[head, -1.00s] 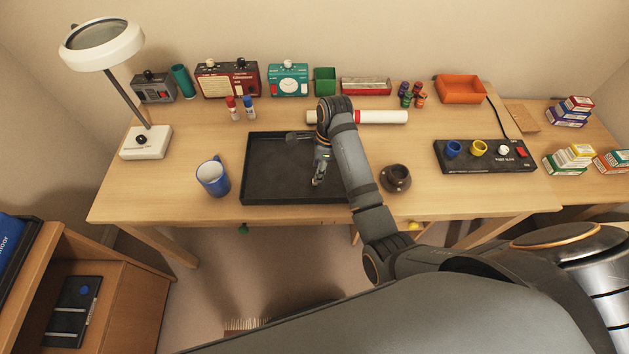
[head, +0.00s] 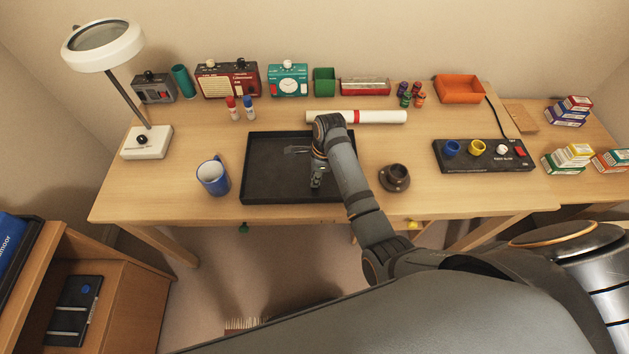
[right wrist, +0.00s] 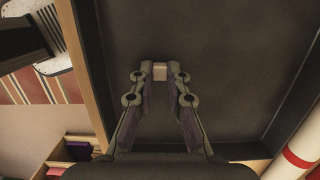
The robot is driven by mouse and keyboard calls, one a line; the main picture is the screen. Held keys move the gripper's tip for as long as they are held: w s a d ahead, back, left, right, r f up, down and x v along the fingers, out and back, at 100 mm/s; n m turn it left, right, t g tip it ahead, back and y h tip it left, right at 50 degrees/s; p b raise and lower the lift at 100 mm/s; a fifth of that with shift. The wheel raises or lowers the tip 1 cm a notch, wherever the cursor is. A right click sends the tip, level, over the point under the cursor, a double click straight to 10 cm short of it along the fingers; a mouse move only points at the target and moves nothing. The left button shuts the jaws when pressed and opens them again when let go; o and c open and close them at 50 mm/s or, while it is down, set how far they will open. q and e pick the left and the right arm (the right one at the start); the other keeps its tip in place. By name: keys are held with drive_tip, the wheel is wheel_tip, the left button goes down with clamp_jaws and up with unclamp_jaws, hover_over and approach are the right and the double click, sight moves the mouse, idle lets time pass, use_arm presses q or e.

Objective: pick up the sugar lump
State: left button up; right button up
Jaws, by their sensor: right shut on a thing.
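The sugar lump (right wrist: 160,71) is a small pale block between my right fingertips in the right wrist view. My right gripper (head: 316,183) is shut on it, with a fingertip against each side. The gripper points down over the black tray (head: 262,196) on the desk, in its right half. The dark tray floor fills most of the right wrist view. I cannot tell whether the lump touches the tray floor. In the head view the lump is too small to make out clearly. My left gripper is not in view.
A white roll with a red band (head: 383,117) lies behind. A black control box (head: 484,156) sits farther right. The desk between mug and lamp base (head: 146,143) is clear.

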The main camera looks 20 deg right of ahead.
drive_tip(key=shift+r, duration=0.15)
drive_tip(key=shift+r, duration=0.3)
wheel_tip(320, 180, up, 3)
drive_tip(key=shift+f, duration=0.1)
drive_tip(key=s+d+r+p, duration=0.3)
drive_tip(key=s+r+p, duration=0.2)
drive_tip(key=s+r, duration=0.4)
drive_tip(key=s, duration=0.4)
drive_tip(key=shift+s+d+r, duration=0.15)
drive_tip(key=shift+s+r, duration=0.05)
drive_tip(key=shift+s, duration=0.1)
